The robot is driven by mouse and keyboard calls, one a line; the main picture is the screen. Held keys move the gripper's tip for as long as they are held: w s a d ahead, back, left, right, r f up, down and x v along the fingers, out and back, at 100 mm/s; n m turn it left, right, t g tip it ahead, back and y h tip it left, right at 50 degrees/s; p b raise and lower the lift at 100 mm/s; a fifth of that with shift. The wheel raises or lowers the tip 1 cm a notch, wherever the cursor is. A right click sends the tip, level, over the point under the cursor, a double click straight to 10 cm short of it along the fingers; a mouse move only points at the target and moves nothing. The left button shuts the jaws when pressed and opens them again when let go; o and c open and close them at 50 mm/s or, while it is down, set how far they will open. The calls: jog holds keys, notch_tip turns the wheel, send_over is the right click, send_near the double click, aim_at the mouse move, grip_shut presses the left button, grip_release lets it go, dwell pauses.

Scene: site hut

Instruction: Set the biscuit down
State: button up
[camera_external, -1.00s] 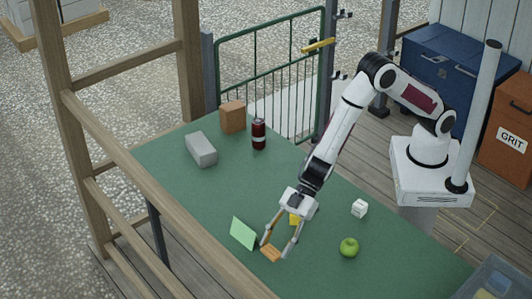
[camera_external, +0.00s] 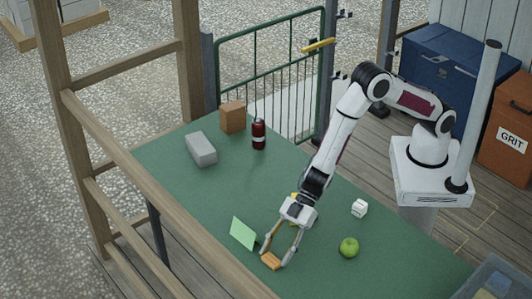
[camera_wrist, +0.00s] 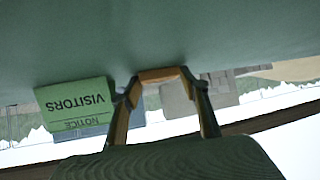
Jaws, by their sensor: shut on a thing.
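The biscuit (camera_external: 270,261) is a small orange-brown block low over the green table, near its front-left edge. My gripper (camera_external: 271,259) is shut on it, with one fingertip at each end. In the wrist view the biscuit (camera_wrist: 158,75) spans the gap between the fingertips (camera_wrist: 157,78). I cannot tell whether its underside touches the table.
A light green card (camera_external: 243,233) stands just left of my gripper; the wrist view shows "VISITORS NOTICE" on the card (camera_wrist: 75,106).

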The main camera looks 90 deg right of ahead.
jog(key=o, duration=0.8)
jog(key=shift+r, duration=0.15)
jog(key=shift+v, duration=6)
jog(key=shift+w, duration=0.1)
